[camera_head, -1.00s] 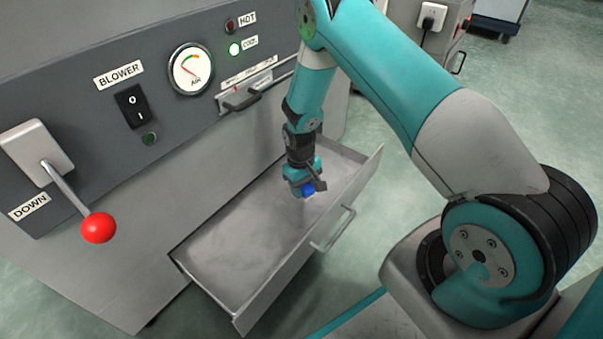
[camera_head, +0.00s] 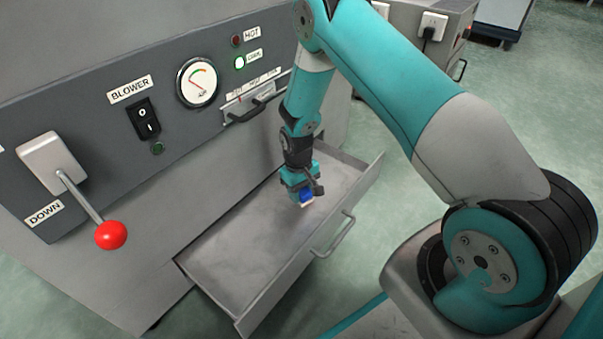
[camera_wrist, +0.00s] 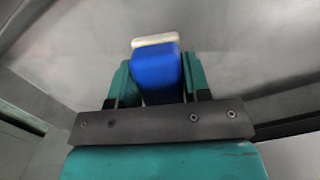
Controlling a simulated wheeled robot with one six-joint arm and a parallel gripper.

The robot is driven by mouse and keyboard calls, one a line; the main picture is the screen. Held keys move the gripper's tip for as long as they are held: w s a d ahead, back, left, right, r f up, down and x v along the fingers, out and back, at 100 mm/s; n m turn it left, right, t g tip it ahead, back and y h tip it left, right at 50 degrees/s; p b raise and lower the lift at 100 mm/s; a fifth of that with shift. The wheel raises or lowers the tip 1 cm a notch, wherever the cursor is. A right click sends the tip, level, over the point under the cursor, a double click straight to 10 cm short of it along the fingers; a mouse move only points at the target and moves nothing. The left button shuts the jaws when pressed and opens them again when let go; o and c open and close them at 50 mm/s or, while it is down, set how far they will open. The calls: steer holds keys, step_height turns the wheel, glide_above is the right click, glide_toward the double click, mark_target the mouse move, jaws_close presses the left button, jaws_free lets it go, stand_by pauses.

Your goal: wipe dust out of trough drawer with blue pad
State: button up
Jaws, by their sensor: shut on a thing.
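The trough drawer (camera_head: 222,262) is pulled open from the front of the grey machine, and its metal floor has pale, smudgy grey patches. My gripper (camera_head: 303,193) is over the drawer's middle, shut on the blue pad (camera_head: 306,196). In the wrist view the blue pad (camera_wrist: 155,70) sits between the teal fingers, with a pale strip along its far edge. The drawer floor (camera_wrist: 240,45) lies beyond it. I cannot tell whether the pad touches the floor.
The drawer's handle (camera_head: 335,234) is on its front wall. Above the drawer, the panel carries a lever with a red ball (camera_head: 111,235), a blower switch (camera_head: 142,118) and an air gauge (camera_head: 197,82). Green floor is open to the right.

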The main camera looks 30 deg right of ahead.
mark_target(302, 190)
steer(key=shift+a+r+p, duration=0.1)
steer(key=shift+r+p, duration=2.2)
steer(key=shift+r, duration=0.4)
